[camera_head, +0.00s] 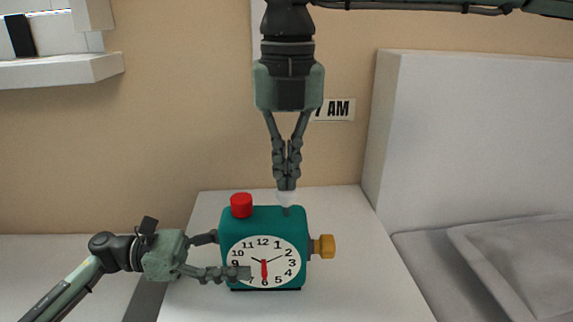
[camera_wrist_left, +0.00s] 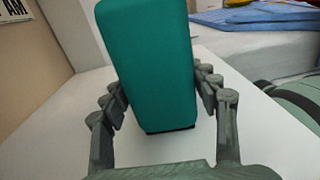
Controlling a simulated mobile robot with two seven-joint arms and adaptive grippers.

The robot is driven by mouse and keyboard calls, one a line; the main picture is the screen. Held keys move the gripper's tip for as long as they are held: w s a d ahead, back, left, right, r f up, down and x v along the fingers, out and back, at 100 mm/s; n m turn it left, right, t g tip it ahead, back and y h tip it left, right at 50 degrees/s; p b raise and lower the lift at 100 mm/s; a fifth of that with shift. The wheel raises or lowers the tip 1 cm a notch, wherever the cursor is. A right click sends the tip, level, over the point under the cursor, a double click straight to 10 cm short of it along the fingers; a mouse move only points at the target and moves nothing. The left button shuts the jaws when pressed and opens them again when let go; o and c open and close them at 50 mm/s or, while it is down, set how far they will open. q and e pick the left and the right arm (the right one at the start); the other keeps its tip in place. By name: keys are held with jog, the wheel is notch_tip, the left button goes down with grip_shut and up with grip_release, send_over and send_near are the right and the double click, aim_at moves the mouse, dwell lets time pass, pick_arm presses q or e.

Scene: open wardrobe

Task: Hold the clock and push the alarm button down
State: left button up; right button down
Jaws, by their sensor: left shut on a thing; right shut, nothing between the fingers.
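The teal clock (camera_head: 228,222) stands upright on the white surface, its white dial (camera_head: 285,262) facing the head camera. My left gripper (camera_head: 232,256) is shut on the clock from the left, with one finger across the dial's lower left. In the left wrist view, the clock's plain teal side (camera_wrist_left: 150,65) is between the fingers.
The white stand (camera_head: 375,285) has free room right of the clock. A white block (camera_head: 470,130) and grey cushions (camera_head: 520,260) are at the right.

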aim_at(287, 192)
jog(key=shift+f, duration=1.15)
notch_tip(287, 192, up, 14)
jog(key=shift+s+r, duration=0.25)
jog(key=shift+s, duration=0.05)
dwell(0.4)
pick_arm(q)
jog(key=o, duration=1.1)
jog(key=shift+o, duration=0.4)
